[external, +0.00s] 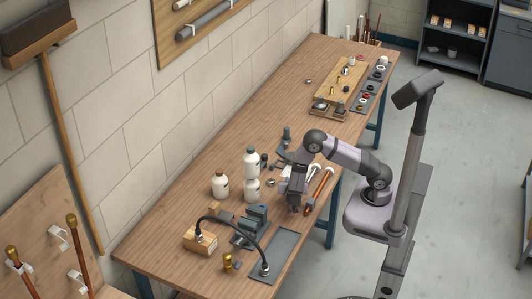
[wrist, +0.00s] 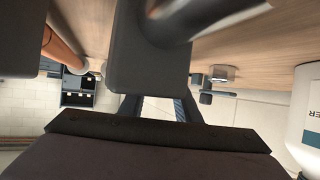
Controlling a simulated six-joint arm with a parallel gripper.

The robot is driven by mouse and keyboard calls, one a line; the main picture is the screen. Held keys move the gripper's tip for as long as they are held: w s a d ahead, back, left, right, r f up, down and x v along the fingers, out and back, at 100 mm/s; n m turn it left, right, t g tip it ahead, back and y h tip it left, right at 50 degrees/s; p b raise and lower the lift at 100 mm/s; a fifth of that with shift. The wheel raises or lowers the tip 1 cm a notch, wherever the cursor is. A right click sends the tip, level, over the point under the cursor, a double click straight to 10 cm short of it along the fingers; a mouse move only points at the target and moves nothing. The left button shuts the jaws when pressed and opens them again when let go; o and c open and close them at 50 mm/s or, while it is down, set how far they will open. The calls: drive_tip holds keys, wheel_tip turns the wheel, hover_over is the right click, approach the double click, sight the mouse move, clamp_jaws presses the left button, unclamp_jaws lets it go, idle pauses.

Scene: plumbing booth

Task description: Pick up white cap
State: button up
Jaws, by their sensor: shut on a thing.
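My gripper (external: 293,203) is low over the middle of the workbench, to the right of the white bottles. Its dark finger blocks fill the upper left of the wrist view (wrist: 148,55). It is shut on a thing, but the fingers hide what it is. I cannot make out a white cap for certain. A small pale round object (external: 351,61) stands by the wooden board at the far end; it is too small to identify.
White bottles (external: 220,186) stand left of my gripper; one bottle (wrist: 306,120) is close at right in the wrist view. A copper pipe (wrist: 62,42) lies near the fingers. A vise (external: 252,222), a curved black hose (external: 240,222) and a grey tray (external: 284,250) are in front.

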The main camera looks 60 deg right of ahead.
drive_tip(key=shift+r+b, duration=0.55)
drive_tip(key=shift+r, duration=3.9)
drive_tip(key=shift+a, duration=0.1)
